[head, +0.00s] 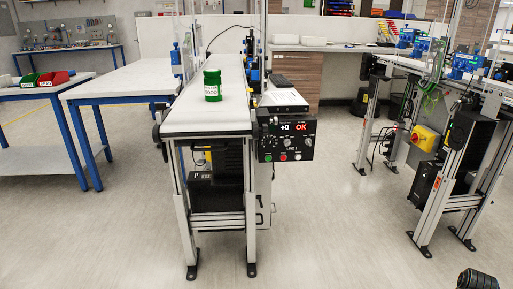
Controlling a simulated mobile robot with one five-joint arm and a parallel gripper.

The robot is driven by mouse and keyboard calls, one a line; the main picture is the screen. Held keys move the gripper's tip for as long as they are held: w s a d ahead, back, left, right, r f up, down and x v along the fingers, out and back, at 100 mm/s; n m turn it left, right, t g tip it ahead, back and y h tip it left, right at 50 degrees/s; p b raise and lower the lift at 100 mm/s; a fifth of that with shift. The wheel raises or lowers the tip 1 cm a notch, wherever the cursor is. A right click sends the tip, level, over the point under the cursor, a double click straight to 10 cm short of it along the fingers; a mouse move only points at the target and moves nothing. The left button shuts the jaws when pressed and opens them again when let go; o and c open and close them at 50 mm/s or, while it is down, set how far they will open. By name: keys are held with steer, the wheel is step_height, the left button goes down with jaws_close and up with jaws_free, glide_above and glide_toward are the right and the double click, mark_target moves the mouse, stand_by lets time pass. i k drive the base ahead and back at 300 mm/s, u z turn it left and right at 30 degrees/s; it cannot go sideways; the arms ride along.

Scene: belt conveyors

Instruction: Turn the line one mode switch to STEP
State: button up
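The black control box (264,150) hangs at the front right corner of the near belt conveyor. A row of round buttons, including a red one (283,157), runs along the bottom. The mode switch's position and its STEP mark are too small to read. My gripper is not recognisable in the head view; nothing is seen touching the box.
A green jar (212,85) stands on the white belt (208,115). Blue-legged tables (125,79) stand left. Another conveyor frame with a yellow-and-red switch (424,138) stands right. The floor (325,225) before the box is clear. A black ridged piece (478,280) shows bottom right.

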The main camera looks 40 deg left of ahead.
mark_target(308, 141)
steer(key=u, duration=2.1)
steer(key=i, duration=1)
